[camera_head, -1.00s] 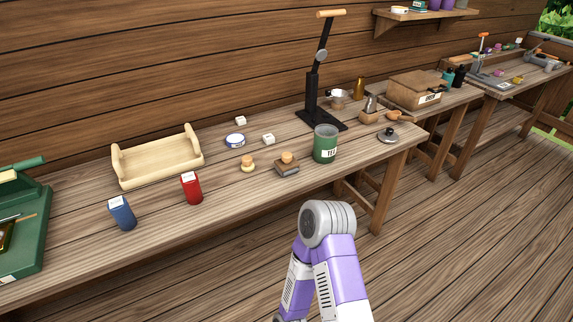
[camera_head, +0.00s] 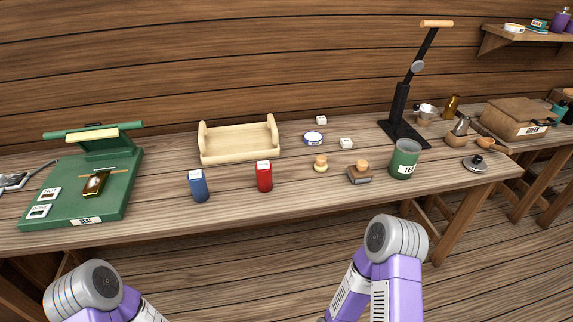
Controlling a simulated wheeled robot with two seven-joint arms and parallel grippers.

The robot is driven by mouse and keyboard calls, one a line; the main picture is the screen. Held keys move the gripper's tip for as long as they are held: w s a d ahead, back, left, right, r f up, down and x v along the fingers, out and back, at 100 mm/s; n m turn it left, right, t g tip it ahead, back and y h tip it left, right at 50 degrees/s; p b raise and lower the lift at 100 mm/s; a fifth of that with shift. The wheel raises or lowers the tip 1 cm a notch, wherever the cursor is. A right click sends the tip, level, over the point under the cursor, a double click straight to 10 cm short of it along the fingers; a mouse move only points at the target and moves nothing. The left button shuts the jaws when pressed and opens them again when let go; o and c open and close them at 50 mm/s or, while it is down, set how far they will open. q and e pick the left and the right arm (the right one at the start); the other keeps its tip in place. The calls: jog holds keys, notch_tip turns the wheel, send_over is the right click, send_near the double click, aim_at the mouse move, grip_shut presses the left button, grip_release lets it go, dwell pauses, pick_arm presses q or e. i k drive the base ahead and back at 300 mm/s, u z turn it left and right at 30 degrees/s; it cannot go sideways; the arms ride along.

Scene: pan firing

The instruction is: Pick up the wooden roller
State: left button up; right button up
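I see no piece that is clearly a separate wooden roller. A pale wooden bar (camera_head: 94,137) lies across the green sealing machine (camera_head: 118,186) at the left of the bench, below its green crossbar. A thin wooden stick (camera_head: 98,169) lies on the same machine, above a gold piece (camera_head: 95,184). A light wooden cylinder (camera_head: 437,24) tops the black lever press at the right. I cannot tell which of these is the roller. Only rounded grey and purple links of my two arms show at the bottom edge. Both grippers are out of view.
A pale wooden tray (camera_head: 240,140) stands at the back of the bench. Blue (camera_head: 198,187) and red (camera_head: 264,178) packets stand in front.

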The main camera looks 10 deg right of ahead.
aim_at(361, 170)
jog(key=z, duration=2.2)
jog(key=i, duration=1.2)
jog(key=u, duration=2.4)
